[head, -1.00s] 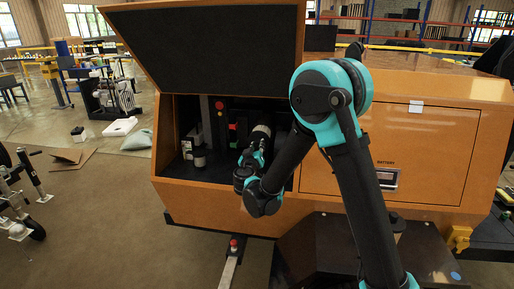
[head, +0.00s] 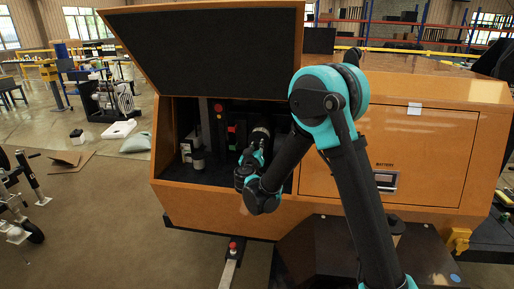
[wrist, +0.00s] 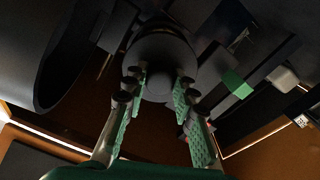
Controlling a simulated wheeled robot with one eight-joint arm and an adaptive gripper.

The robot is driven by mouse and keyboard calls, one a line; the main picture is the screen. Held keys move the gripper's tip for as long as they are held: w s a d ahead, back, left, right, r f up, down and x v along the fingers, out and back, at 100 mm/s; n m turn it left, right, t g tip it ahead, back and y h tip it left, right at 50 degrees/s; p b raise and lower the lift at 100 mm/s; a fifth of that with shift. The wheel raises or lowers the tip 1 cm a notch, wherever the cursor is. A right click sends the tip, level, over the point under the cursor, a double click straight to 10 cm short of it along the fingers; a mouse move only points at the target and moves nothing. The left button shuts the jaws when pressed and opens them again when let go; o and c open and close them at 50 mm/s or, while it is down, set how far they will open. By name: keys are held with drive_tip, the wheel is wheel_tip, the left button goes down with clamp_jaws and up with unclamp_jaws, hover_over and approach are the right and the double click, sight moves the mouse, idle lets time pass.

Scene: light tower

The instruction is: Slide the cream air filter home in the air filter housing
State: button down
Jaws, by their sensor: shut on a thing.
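My gripper (head: 253,157) is inside the open bay of the orange light tower, at the near end of a dark cylinder (head: 262,133) that appears to be the air filter housing. In the wrist view my gripper (wrist: 157,92) has its green-padded fingers on both sides of a dark round hub, which I take as the end of the air filter (wrist: 157,86). A wider dark round face (wrist: 160,48) lies behind it. No cream surface of the filter shows at my gripper, so how deep it sits cannot be seen.
The raised lid (head: 205,50) stands over the bay. A small cylinder with a pale body (head: 198,161) stands left in the bay, near a post with a red button (head: 218,107). A large dark cylinder (wrist: 35,50) is close on the left in the wrist view.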

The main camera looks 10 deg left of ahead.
drive_tip(key=shift+w+a, duration=0.15)
drive_tip(key=shift+w, duration=2.45)
drive_tip(key=c, duration=1.1)
unclamp_jaws()
drive_tip(key=shift+c, duration=0.2)
drive_tip(key=shift+s, duration=0.15)
drive_tip(key=shift+s+d, duration=0.15)
drive_tip(key=shift+s, duration=1.8)
drive_tip(key=shift+s+d, duration=0.1)
drive_tip(key=shift+s, duration=1.8)
